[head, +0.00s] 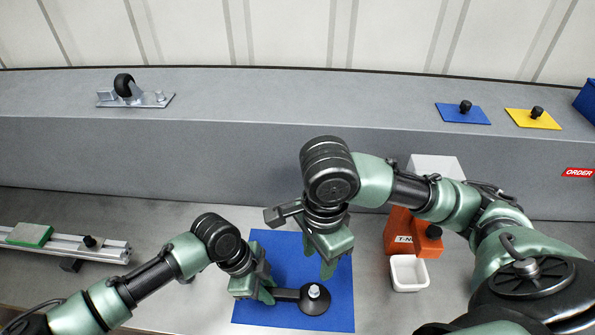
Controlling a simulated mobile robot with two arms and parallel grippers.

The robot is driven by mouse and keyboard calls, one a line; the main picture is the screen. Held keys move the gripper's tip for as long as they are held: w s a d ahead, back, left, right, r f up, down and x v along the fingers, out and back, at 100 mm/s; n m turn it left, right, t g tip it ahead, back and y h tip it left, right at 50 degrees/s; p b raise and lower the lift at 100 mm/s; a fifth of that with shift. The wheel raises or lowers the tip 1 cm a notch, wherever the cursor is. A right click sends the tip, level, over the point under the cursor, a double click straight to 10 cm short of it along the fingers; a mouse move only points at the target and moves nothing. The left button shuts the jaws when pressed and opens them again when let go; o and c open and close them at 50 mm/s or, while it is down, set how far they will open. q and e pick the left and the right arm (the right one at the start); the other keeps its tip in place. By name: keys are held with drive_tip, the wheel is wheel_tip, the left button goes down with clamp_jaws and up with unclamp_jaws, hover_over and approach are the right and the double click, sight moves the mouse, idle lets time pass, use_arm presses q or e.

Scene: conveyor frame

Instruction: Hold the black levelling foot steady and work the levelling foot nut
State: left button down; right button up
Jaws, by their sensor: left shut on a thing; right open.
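The black levelling foot (312,306) sits on the blue mat (343,318). It has a round base, and a dark bar runs from it to the left. A small pale nut (314,291) shows at its centre. My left gripper (270,294) is at the left end of the bar, shut on the levelling foot; its fingers partly hide the grip. My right gripper (328,265) is open and points down, just behind and above the foot, apart from the nut. Nothing shows between its fingers.
A white bin (409,287) and an orange item (395,235) stand right of the mat. A metal rail (105,251) lies at left. On the raised ledge are a caster on a plate (150,100), blue (450,116) and yellow (522,121) pads with black knobs.

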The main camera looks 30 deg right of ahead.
use_arm(q)
drive_tip(key=c, duration=1.2)
unclamp_jaws()
drive_tip(key=shift+o, duration=0.2)
drive_tip(key=v, duration=1.2)
